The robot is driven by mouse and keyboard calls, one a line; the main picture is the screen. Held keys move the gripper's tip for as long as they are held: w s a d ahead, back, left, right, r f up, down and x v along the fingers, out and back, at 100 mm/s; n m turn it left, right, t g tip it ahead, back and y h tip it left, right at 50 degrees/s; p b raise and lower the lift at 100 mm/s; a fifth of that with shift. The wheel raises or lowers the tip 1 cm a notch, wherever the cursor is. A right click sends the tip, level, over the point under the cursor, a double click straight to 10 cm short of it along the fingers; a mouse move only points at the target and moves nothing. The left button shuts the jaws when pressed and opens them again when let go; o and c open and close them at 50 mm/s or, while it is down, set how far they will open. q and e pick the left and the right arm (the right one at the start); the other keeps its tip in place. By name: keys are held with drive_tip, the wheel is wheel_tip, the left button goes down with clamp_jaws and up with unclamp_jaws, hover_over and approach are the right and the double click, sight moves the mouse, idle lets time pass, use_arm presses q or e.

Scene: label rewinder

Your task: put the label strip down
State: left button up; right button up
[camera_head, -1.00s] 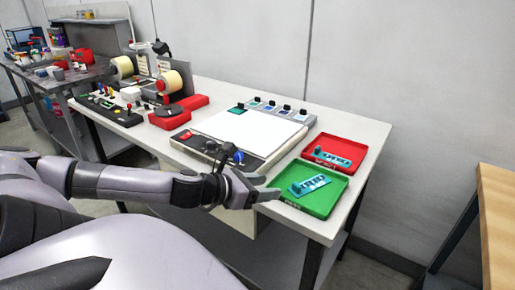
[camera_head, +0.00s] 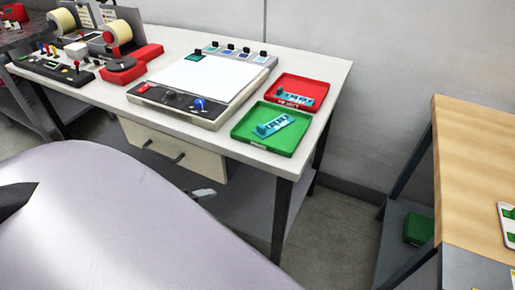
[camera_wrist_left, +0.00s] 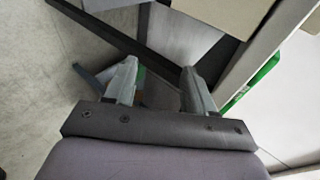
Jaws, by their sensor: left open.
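A teal label strip (camera_head: 273,125) lies in the green tray (camera_head: 250,138) at the front right corner of the white table. A second teal strip (camera_head: 294,98) lies in the red tray (camera_head: 318,88) just behind. My left gripper (camera_wrist_left: 157,75) is open, with nothing between its fingers in the left wrist view. The green tray's edge (camera_wrist_left: 256,82) seems to show to the right of the fingers, apart from them. My right gripper is in neither view.
A white work panel with a blue knob (camera_head: 200,104) stands left of the trays. Red-based rewinder parts (camera_head: 122,68) stand further left. A wooden table (camera_head: 468,160) is at the right, with a green box (camera_head: 418,230) below. Floor lies open between the tables.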

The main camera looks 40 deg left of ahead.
use_arm(q)
drive_tip(key=d+f+n+h, duration=0.1)
drive_tip(key=d+f+n, duration=0.2)
drive_tip(key=d+n, duration=0.4)
drive_tip(key=d+f+n+h, duration=0.1)
drive_tip(key=d+f+n, duration=0.1)
drive_tip(key=d+n, duration=0.5)
drive_tip(key=d, duration=0.5)
drive_tip(key=shift+s+f+g+h, duration=0.3)
drive_tip(key=shift+s+f+g, duration=0.1)
drive_tip(key=shift+a, duration=0.1)
drive_tip(key=shift+c, duration=1.1)
